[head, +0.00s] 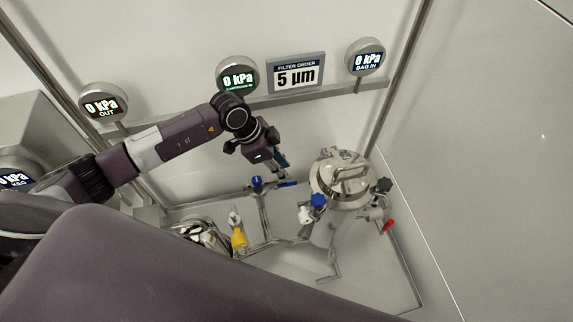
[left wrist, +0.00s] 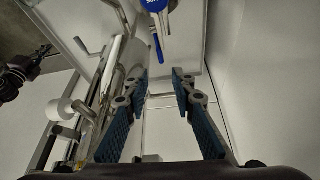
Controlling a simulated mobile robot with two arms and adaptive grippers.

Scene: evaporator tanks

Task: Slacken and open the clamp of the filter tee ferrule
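My left gripper (head: 281,170) reaches in from the left in the head view, high over the pipework. In the left wrist view its two blue-padded fingers (left wrist: 163,82) stand apart with nothing between them. A blue-capped valve with a blue lever (head: 257,183) sits on an upright pipe beside and below the gripper. A blue part with a blue lever (left wrist: 157,45) also shows beyond the fingertips in the left wrist view. I cannot make out which fitting is the filter tee ferrule, nor its clamp or the clamp's state. My right gripper is not in view.
A steel lidded vessel (head: 342,185) stands right of the gripper, with a blue knob (head: 318,200), a black knob (head: 383,186) and a red handle (head: 388,225) around it. A yellow part (head: 239,240) sits lower left. Gauges and a "5 µm" sign (head: 296,74) line the rear rail.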

